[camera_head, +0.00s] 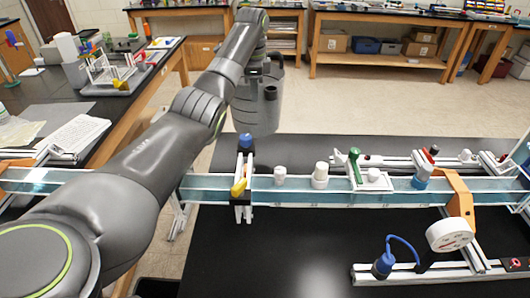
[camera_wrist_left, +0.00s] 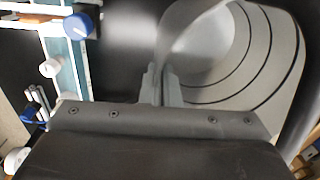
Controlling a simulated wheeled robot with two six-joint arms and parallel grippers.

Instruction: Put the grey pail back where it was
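The grey pail (camera_head: 258,112) hangs at the end of my left arm, near the far edge of the black table in the head view. In the left wrist view the pail (camera_wrist_left: 235,45) fills the upper right, and I look down into its ringed inside. My left gripper (camera_wrist_left: 160,85) has its fingers close together at the pail's near wall and appears shut on its rim. The left gripper (camera_head: 262,72) is partly hidden in the head view. I cannot tell whether the pail's base touches anything. My right gripper is not in view.
A blue-and-white extrusion rail (camera_head: 320,190) with several fittings runs across the black table (camera_head: 260,250), close to the pail. A blue knob (camera_head: 245,140) rises from it. A round white gauge (camera_head: 450,234) stands front right. The floor (camera_head: 340,105) behind is clear.

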